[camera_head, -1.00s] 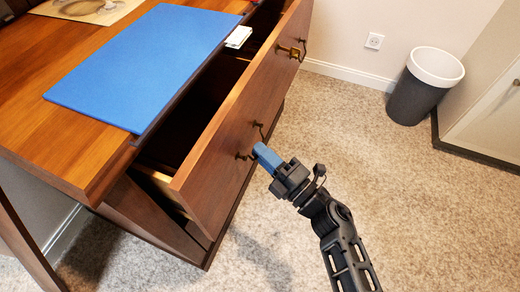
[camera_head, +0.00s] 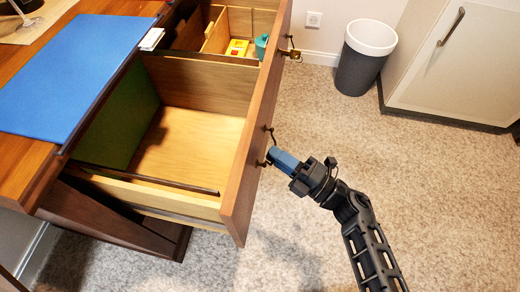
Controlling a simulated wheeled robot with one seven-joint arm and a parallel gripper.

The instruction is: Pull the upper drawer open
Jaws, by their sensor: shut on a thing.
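The upper drawer (camera_head: 205,145) is pulled well out of the wooden hutch and its inside shows. Its brown front panel (camera_head: 257,125) faces right and has two dark handles and a brass lock fitting (camera_head: 294,54) at the far end. My gripper (camera_head: 273,158) is at the near handle (camera_head: 264,163) and shut on it, with its blue fingers against the handle. The fingertips partly hide the handle. A green panel (camera_head: 118,128) stands inside the drawer on the left, and a wooden divider crosses it.
A yellow item (camera_head: 237,48) and a teal cup (camera_head: 262,46) sit in the drawer's far compartment. A blue mat (camera_head: 65,70) covers the hutch top. A dark bin (camera_head: 361,62) with a white rim and a pale cabinet (camera_head: 455,65) stand at the back.

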